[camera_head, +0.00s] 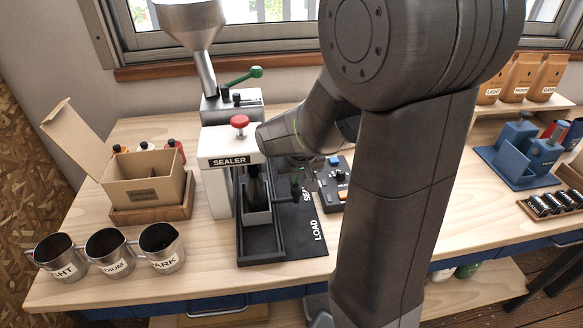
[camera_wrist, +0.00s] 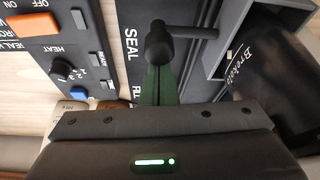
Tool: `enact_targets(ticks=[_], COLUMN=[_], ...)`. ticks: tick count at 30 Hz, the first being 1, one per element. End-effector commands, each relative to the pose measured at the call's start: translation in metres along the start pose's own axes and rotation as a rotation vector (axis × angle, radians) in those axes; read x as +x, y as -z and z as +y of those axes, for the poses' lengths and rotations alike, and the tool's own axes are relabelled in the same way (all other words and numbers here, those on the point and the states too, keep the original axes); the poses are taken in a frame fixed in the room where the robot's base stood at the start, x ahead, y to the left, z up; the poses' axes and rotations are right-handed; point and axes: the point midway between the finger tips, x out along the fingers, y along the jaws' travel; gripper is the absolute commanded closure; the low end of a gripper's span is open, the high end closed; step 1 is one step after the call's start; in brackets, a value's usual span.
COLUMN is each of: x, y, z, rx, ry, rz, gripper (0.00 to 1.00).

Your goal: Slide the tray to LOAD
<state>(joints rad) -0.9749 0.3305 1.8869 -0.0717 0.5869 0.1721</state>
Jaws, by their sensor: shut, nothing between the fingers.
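The grey tray (camera_head: 257,217) stands in a black channel under the white sealer (camera_head: 228,150), with a dark pouch upright in it. Its side handle ends in a black knob (camera_head: 296,182) level with the SEAL lettering (camera_head: 307,192). The LOAD lettering (camera_head: 318,230) is nearer the front edge. In the wrist view, the tray (camera_wrist: 222,45) is at upper right and the knob (camera_wrist: 158,43) is right of the SEAL lettering. My gripper (camera_wrist: 160,85) is shut and empty, its green fingers right by the knob; I cannot tell whether they touch. My arm partly hides this area in the head view.
Metal cups (camera_head: 110,250) and an open cardboard box (camera_head: 145,185) stand left of the sealer. A control box (camera_head: 332,180) with knobs sits right of the handle. A blue rack (camera_head: 510,165) and orange bags (camera_head: 524,75) are further right.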

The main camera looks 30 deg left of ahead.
Motion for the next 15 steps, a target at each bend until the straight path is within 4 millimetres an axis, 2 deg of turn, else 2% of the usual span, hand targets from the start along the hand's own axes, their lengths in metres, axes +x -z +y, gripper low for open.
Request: enact_targets(ticks=[6, 15], x=[-0.011, -0.023], y=[-0.036, -0.067], z=[-0.006, -0.011], rx=[-0.003, -0.001], ry=[0.000, 0.001], rz=[0.000, 0.000], gripper=[1.00, 1.00])
